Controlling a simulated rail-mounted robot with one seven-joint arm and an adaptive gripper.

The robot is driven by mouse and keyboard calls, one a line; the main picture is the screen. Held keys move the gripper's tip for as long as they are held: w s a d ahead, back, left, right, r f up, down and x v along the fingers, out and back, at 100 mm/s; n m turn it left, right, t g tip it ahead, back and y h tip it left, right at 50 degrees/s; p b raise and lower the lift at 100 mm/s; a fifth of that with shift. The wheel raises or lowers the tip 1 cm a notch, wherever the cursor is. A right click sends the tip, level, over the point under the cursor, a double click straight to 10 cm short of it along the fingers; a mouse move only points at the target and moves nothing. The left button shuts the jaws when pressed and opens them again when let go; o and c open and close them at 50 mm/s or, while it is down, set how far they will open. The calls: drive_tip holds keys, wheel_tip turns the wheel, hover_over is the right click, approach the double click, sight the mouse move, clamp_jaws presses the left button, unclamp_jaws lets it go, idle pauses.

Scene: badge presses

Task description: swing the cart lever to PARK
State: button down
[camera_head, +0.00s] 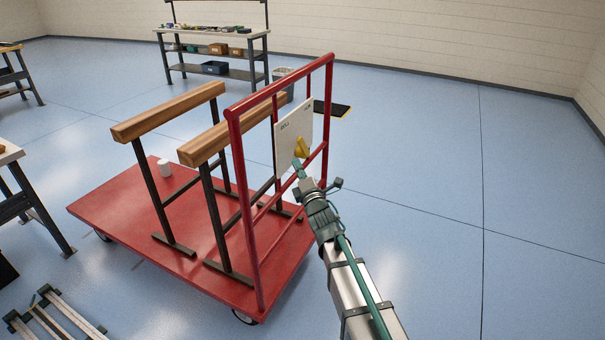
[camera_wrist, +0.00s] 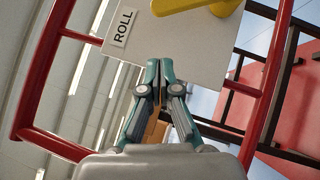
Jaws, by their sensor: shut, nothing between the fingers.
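The red cart (camera_head: 125,210) stands on the floor with an upright red handle frame. A white plate (camera_head: 285,150) is fixed to that frame and carries the yellow lever (camera_head: 301,147). My gripper (camera_head: 297,163) is at the plate, just below the lever. In the wrist view my gripper (camera_wrist: 159,66) is shut and empty, its fingertips in front of the plate (camera_wrist: 175,50). The yellow lever (camera_wrist: 195,5) is above the fingertips, partly cut off by the top edge. A label reading ROLL (camera_wrist: 122,27) is left of it. No PARK label is readable.
The handle's red bars (camera_wrist: 270,90) flank the plate. A workbench (camera_head: 212,40) stands at the back. The blue floor at right (camera_head: 440,170) is clear.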

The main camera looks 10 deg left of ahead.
sight(300, 147)
drive_tip(key=w+r+p, duration=0.2)
drive_tip(key=w, duration=0.4)
drive_tip(key=shift+w+a+r+p, duration=0.15)
drive_tip(key=shift+w+a+p, duration=0.15)
drive_tip(key=shift+w, duration=0.1)
drive_tip(key=shift+r, duration=0.1)
drive_tip(key=shift+w+r+p, duration=0.2)
drive_tip(key=shift+r+p, duration=0.05)
drive_tip(key=shift+p, duration=0.55)
